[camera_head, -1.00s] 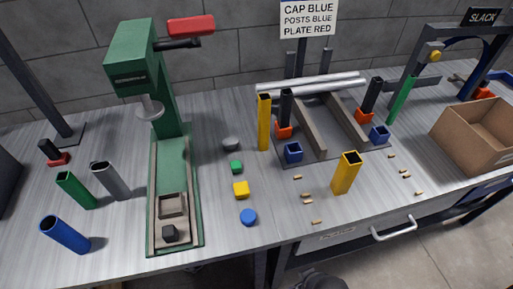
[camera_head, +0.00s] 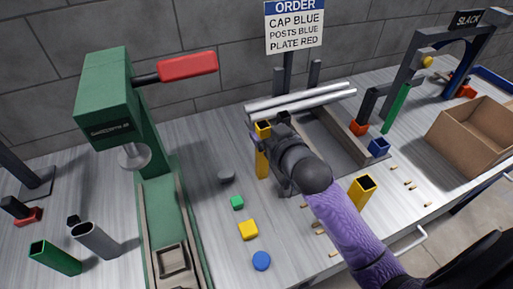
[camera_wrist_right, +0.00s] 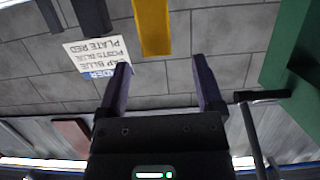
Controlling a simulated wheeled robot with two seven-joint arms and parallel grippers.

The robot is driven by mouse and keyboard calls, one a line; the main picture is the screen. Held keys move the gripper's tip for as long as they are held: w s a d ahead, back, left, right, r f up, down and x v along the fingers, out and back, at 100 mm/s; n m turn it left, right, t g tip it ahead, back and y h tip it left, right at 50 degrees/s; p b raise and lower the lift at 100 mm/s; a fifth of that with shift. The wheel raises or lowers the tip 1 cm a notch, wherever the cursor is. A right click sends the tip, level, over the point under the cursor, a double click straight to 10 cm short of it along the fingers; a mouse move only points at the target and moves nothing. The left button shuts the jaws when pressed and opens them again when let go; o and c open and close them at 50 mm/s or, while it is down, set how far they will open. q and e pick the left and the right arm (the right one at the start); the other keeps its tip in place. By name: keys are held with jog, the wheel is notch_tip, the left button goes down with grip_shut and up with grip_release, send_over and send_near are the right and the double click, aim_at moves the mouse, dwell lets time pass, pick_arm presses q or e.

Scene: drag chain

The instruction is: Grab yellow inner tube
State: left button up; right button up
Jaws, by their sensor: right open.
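A tall narrow yellow tube (camera_head: 262,163) stands upright left of the grey rails, partly hidden by my right gripper (camera_head: 265,143). A wider, open-topped yellow tube (camera_head: 362,191) stands to the right of my purple forearm. I cannot tell for certain which one is the inner tube. In the right wrist view, the two fingers of my right gripper (camera_wrist_right: 163,72) are apart with nothing between them. A yellow tube (camera_wrist_right: 153,27) shows just beyond the fingertips, in line with the gap. My left gripper is not in view.
A green press (camera_head: 150,140) with a red handle stands at the left. A cardboard box (camera_head: 470,138) is at the right. Two silver rods (camera_head: 300,102) lie behind the gripper. A blue block (camera_head: 378,147) stands at the rails' right.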

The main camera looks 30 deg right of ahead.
aim_at(260, 124)
jog(key=x, duration=0.2)
jog(key=b+x, duration=0.1)
jog(key=x, duration=0.1)
jog(key=b+x, duration=0.1)
jog(key=x, duration=0.1)
jog(key=shift+d+f, duration=0.15)
jog(key=shift+f, duration=0.25)
jog(key=shift+w, duration=0.25)
jog(key=shift+r, duration=0.1)
grip_shut()
